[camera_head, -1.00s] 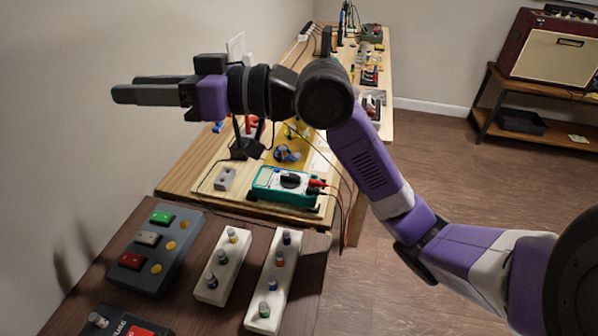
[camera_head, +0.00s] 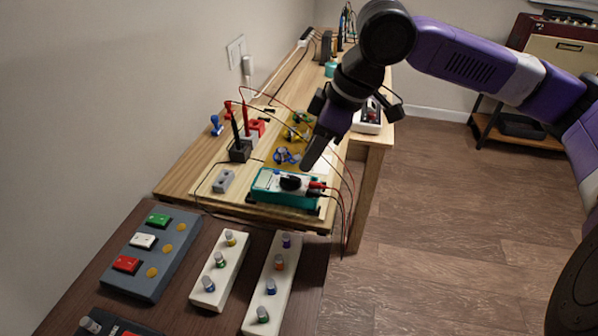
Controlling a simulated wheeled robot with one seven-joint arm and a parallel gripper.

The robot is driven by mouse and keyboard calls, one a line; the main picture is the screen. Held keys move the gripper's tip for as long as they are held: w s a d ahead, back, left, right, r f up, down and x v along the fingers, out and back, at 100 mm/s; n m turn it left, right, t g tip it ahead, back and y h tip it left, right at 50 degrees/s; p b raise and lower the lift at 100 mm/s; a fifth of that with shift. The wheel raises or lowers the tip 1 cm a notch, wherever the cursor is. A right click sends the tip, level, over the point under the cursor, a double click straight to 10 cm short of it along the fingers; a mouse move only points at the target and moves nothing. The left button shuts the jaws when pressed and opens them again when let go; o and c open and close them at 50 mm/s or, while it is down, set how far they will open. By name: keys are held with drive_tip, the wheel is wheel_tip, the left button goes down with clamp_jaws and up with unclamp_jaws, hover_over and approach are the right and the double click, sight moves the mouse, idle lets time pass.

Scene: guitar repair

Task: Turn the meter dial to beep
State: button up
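The meter (camera_head: 262,186) is a teal-framed multimeter with a white face, lying on the near end of the wooden bench. Its black dial (camera_head: 290,183) is in the middle of the face, and red and black leads plug in at its right side. The dial's marked position is too small to read. My gripper (camera_head: 308,166) points down and to the left, with its dark fingers just above and behind the dial. The fingers overlap in this view, so their gap is hidden. I cannot tell whether they touch the dial.
A darker table in front holds a grey box (camera_head: 122,262) with green, white and red buttons and two white knob strips (camera_head: 221,270). A grey switch block (camera_head: 224,181) and probe holder (camera_head: 240,151) stand left of the meter. Thin leads arch behind it. Open floor lies right.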

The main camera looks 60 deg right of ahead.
sight(295, 179)
drive_tip(key=shift+b+x, duration=0.3)
drive_tip(key=shift+x, duration=2.85)
clamp_jaws()
